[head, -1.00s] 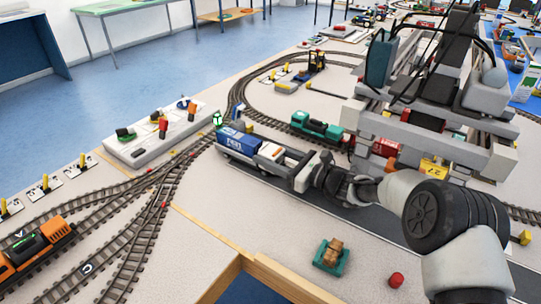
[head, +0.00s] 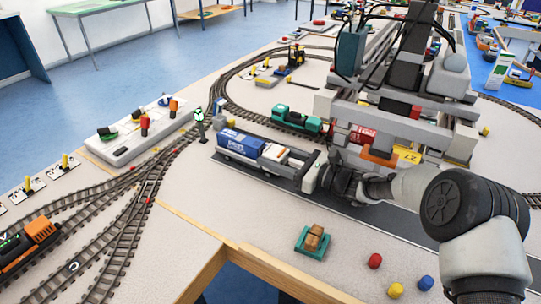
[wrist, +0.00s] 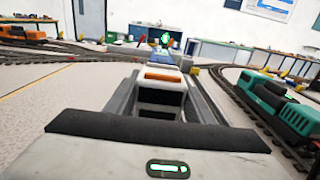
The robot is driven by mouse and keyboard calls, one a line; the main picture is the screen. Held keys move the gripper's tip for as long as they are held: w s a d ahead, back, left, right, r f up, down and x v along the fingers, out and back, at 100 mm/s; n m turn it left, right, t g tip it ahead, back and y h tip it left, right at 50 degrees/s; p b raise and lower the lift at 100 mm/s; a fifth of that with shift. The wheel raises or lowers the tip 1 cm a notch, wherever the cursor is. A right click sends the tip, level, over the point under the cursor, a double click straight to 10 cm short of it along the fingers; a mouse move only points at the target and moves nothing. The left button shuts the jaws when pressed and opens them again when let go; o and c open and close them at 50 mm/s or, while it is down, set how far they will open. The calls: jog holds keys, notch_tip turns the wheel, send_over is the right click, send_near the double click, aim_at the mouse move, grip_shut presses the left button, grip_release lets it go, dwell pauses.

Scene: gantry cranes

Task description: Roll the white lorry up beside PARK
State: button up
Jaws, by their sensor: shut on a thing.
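The white lorry (head: 309,178) stands on the dark road strip, its white end at my gripper. My gripper (head: 322,180) is shut on the lorry's white end; the fingertips are partly hidden. I cannot read a PARK mark.
A grey gantry crane (head: 400,115) stands over the road behind my gripper. A green locomotive (head: 296,119) is on the track behind the lorry. A green tray with a brown load (head: 312,241) and coloured knobs lie in front. The road left of the lorry is short.

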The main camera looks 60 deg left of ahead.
jog(key=o, duration=1.4)
jog(key=shift+c, duration=0.2)
jog(key=shift+d, duration=0.1)
jog(key=p+v, duration=0.3)
jog(key=v, duration=1.4)
jog(key=shift+w, duration=0.2)
